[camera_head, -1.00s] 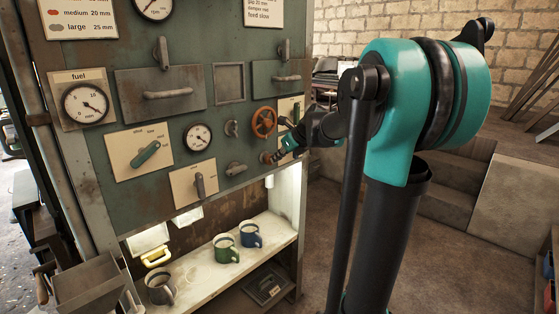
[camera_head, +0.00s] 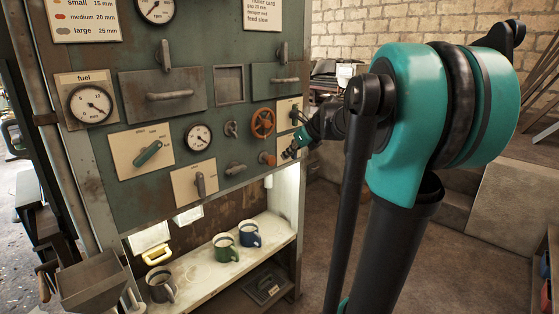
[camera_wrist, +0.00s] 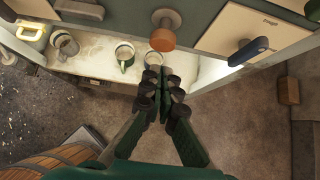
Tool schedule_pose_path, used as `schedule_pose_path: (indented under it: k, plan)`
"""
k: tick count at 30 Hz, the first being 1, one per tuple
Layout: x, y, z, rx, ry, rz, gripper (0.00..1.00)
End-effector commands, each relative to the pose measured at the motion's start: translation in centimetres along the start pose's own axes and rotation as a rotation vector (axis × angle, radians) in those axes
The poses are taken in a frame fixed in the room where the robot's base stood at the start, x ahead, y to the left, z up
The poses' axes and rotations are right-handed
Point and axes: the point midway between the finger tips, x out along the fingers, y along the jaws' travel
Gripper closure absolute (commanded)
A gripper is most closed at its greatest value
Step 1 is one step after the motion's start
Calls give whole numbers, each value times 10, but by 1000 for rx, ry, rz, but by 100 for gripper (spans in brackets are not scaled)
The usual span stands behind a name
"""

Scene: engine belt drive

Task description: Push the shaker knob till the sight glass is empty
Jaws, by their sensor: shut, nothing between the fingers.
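An orange-brown round knob (camera_head: 268,158), likely the shaker knob, sticks out on a short stem low on the right of the green panel. It also shows at the top of the wrist view (camera_wrist: 162,37). My gripper (camera_head: 290,154) is just right of the knob in the head view, with a small gap. In the wrist view my gripper (camera_wrist: 163,78) has its dark fingertips together, empty, below the knob and apart from it. A framed grey window (camera_head: 229,84) on the panel may be the sight glass; I cannot tell its contents.
An orange handwheel (camera_head: 263,122) sits above the knob. A dark blue lever (camera_wrist: 248,50) on a cream plate is to the right in the wrist view. A green mug (camera_head: 225,249), a blue mug (camera_head: 250,234) and a grey mug (camera_head: 161,284) stand on the lit shelf below.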

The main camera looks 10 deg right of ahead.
Motion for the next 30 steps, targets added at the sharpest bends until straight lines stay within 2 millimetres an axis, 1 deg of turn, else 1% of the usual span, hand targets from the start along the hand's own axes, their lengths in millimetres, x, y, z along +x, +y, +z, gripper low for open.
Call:
schedule_pose_path:
  k: [1,3,6,10,15,30]
  plan:
    - [-11,0,0,2,0,-1,100]
    - [-24,0,0,2,0,-1,100]
    - [-38,0,0,1,0,-1,100]
    - [-49,0,0,0,1,0,100]
    - [-53,0,0,0,1,1,100]
    - [-52,0,0,0,1,1,100]
